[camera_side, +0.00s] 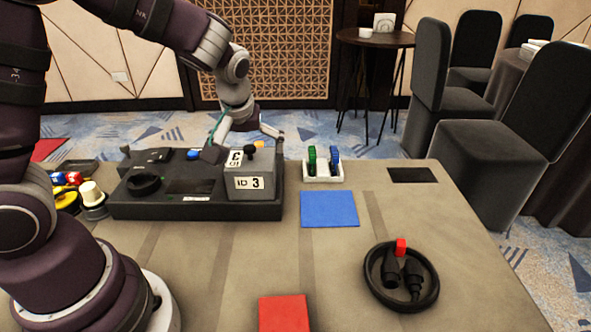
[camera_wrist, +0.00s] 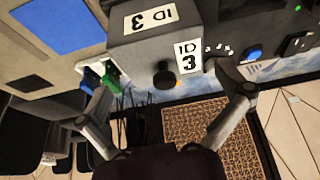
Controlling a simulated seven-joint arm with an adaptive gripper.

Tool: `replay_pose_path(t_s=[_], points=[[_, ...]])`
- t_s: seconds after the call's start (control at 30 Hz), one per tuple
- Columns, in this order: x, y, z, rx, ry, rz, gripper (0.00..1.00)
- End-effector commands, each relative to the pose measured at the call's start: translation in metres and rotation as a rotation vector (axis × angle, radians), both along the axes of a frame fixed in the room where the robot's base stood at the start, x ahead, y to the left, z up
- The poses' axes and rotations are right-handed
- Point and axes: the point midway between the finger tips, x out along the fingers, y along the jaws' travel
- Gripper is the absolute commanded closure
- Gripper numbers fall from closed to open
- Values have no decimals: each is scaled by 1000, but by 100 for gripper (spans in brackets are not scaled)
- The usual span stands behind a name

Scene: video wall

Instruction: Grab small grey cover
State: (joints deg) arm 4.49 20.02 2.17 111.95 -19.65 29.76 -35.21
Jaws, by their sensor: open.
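A grey box-like piece (camera_side: 254,182) with white "ID 3" labels sits on the right end of a black board; it is the only clear grey cover-like thing. In the wrist view, the grey box (camera_wrist: 158,47) shows labels on two faces and a black round knob (camera_wrist: 164,76). My gripper (camera_side: 244,142) is open, above and behind the grey box in the side view. In the wrist view my gripper (camera_wrist: 174,92) has its fingers spread wide on either side of the knob, with nothing between them touching. The gap to the box is hard to judge.
The black board (camera_side: 150,209) carries a blue button (camera_side: 193,155). A white holder (camera_side: 323,179) with green and blue pieces stands right of it. A blue square (camera_side: 329,208), a red square (camera_side: 284,313) and a coiled black cable (camera_side: 369,285) lie on the table. The table's middle is clear.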

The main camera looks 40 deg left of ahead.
Motion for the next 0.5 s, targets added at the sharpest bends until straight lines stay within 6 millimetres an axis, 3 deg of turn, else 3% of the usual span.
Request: replay_pose_path(t_s=[0.3, 0.5], points=[[13, 17, -49, -1, 6, -1, 0], [19, 22, -64, 0, 2, -3, 0]])
